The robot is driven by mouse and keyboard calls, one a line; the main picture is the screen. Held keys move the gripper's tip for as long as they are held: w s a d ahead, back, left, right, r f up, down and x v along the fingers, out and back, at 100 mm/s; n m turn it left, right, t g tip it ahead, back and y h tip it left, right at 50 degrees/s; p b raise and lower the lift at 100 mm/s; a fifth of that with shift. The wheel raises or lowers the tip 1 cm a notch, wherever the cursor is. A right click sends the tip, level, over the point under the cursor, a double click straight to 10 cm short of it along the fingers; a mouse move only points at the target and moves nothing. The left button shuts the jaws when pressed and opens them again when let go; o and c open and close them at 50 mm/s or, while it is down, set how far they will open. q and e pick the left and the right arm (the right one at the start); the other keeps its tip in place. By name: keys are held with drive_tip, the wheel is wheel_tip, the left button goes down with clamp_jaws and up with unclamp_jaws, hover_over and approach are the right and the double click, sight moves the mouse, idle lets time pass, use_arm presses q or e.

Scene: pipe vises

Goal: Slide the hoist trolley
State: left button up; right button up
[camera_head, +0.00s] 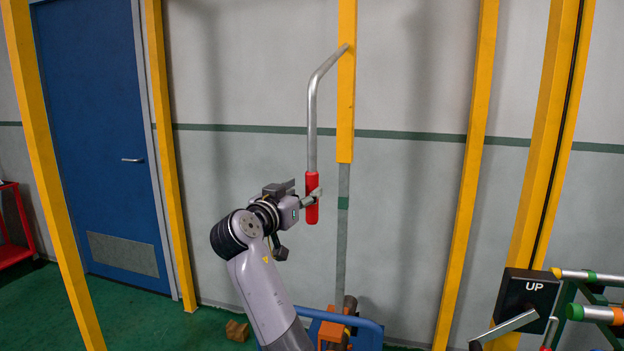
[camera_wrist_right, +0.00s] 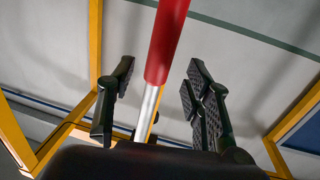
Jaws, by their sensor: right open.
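A bent silver handle (camera_head: 312,110) runs from a yellow upright beam (camera_head: 346,90) down to a red grip (camera_head: 312,185). My right gripper (camera_head: 310,198) is at the lower part of this grip, its jaws open. In the right wrist view, the red grip (camera_wrist_right: 168,38) and silver rod lie between the spread black finger pads of my right gripper (camera_wrist_right: 161,68), with gaps on both sides. I cannot pick out the hoist trolley for certain. My left gripper is out of view.
Yellow posts (camera_head: 468,175) stand on either side. Below are a blue and orange fixture (camera_head: 365,331) and a brown block (camera_head: 237,330). At right are a black "UP" box (camera_head: 527,290) with a lever and several pipes. A blue door (camera_head: 98,130) is at left.

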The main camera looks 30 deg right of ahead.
sight(309, 187)
drive_tip(key=p+x, duration=0.1)
drive_tip(key=x, duration=0.4)
drive_tip(key=shift+w+d, duration=0.2)
drive_tip(key=shift+d, duration=0.1)
drive_tip(key=shift+c, duration=0.2)
clamp_jaws()
idle(0.4)
